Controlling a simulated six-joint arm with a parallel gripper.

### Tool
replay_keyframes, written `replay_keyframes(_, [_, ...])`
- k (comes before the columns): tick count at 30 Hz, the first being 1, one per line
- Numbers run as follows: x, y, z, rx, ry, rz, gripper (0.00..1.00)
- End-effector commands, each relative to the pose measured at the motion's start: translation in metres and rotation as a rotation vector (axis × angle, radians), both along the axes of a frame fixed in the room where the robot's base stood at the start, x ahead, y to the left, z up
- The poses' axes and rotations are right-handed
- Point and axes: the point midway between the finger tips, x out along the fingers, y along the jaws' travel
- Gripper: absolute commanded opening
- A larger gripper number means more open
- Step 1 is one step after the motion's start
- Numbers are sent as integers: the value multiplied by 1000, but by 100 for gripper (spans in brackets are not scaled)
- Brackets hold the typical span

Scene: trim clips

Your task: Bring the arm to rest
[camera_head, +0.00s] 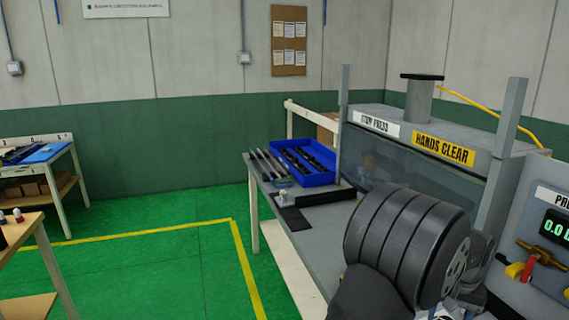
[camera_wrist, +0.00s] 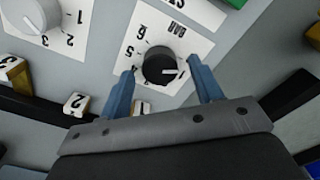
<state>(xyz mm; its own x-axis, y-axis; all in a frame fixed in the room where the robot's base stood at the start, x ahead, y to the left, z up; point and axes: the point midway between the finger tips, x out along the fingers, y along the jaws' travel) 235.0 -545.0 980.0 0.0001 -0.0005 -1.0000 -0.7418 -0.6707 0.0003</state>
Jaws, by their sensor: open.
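My gripper (camera_wrist: 162,66) is open in the wrist view, with its two blue-grey fingers spread apart. A black round knob (camera_wrist: 158,68) with a white pointer line sits between the fingertips in the picture, on a white dial card (camera_wrist: 140,30) marked BAR. I see no clear contact between the fingers and the knob, and the jaws hold nothing. In the head view my dark, thick arm fills the lower right in front of the press, and my gripper cannot be made out there.
A grey knob (camera_wrist: 25,18) is beside the dial. Numbered tags (camera_wrist: 76,104) lie close to the fingers. In the head view, the press (camera_head: 440,160) and a control panel (camera_head: 540,265) flank my arm. A blue tray (camera_head: 303,176) is on the bench. Green floor at left is clear.

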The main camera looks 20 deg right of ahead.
Motion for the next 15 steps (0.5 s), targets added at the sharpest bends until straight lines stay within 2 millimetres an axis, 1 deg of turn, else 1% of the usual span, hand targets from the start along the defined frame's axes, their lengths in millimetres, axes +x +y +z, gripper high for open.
replay_keyframes(1, [0, 0, -6, 2, 1, 0, 59])
replay_keyframes(3, [0, 1, -12, 2, 1, 0, 59])
replay_keyframes(6, [0, 0, -16, 1, 1, 0, 59])
replay_keyframes(15, [0, 0, -16, 0, 0, -2, 59])
